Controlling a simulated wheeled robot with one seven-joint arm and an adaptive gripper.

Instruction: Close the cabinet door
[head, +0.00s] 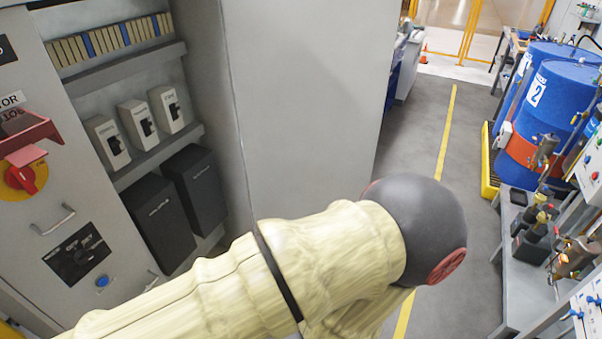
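The cabinet (75,140) stands at the left with its inside exposed. A large plain grey panel, which looks like the cabinet door (310,95), stands open at the right of the opening. Its lower part is hidden behind my arm. My arm, in a cream sleeve with a dark round joint, crosses the lower middle of the head view in front of the door. My gripper is not in view, and I cannot tell whether any part of the arm touches the door.
Shelves inside the cabinet hold a terminal row (110,38), white breakers (137,124) and black boxes (178,205). Right of the door is a clear floor aisle (425,130) with a yellow line. Blue drums (548,110) and a grey workbench (535,290) line the right side.

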